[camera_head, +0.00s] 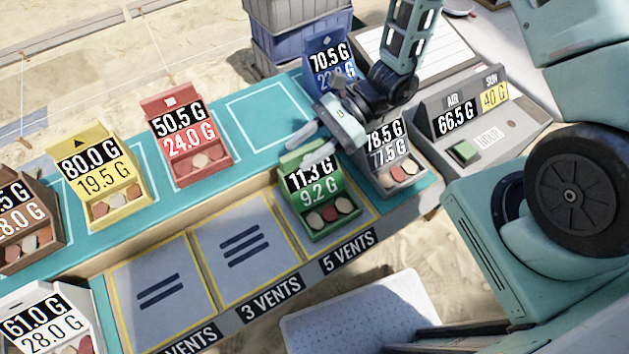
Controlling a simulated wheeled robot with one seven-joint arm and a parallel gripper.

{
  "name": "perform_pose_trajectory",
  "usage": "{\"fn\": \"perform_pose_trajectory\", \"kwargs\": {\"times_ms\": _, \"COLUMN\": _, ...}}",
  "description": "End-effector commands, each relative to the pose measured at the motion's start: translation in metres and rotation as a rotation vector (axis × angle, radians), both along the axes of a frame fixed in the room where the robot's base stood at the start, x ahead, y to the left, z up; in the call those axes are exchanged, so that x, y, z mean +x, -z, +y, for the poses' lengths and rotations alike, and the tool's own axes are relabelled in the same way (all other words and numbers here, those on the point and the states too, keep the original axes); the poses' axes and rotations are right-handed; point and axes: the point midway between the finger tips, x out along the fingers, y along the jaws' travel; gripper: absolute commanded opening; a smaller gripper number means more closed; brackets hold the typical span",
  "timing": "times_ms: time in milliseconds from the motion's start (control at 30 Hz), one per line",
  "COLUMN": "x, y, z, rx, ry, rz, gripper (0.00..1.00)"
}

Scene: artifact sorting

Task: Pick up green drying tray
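The green drying tray (334,217) sits upright on the grey panel marked "5 VENTS". Its sign reads 11.3 G over 9.2 G, and several reddish and pale pieces lie in its front. My gripper (312,145) is just above and behind the tray's sign, coming in from the upper right. Its two pale fingers are spread apart, with one finger near the top edge of the sign. I see nothing held between them, and I cannot tell whether a finger touches the tray.
A grey tray (401,176) stands close right of the green one, and a blue tray (333,55) stands behind my gripper. A red tray (205,167) and a yellow tray (118,203) are to the left. A scale (490,125) is at right. Two panels left of the green tray are empty.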

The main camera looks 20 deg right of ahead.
Motion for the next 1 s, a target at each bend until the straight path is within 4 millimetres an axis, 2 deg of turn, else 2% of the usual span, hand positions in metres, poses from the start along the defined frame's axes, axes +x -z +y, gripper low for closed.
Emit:
{"fn": "perform_pose_trajectory", "kwargs": {"times_ms": 233, "x": 0.000, "y": 0.002, "z": 0.003, "rx": 0.000, "ry": 0.001, "rz": 0.000, "gripper": 0.40}}
{"fn": "perform_pose_trajectory", "kwargs": {"times_ms": 267, "x": 0.000, "y": 0.001, "z": 0.002, "rx": 0.000, "ry": 0.001, "rz": 0.000, "gripper": 0.37}}
{"fn": "perform_pose_trajectory", "kwargs": {"times_ms": 400, "x": 0.000, "y": 0.001, "z": 0.002, "rx": 0.000, "ry": 0.001, "rz": 0.000, "gripper": 0.00}}
{"fn": "perform_pose_trajectory", "kwargs": {"times_ms": 800, "x": 0.000, "y": 0.000, "z": 0.002, "rx": 0.001, "ry": 0.001, "rz": -0.001, "gripper": 0.00}}
{"fn": "perform_pose_trajectory", "kwargs": {"times_ms": 1000, "x": 0.000, "y": -0.013, "z": 0.002, "rx": 0.001, "ry": 0.001, "rz": -0.002, "gripper": 0.00}}
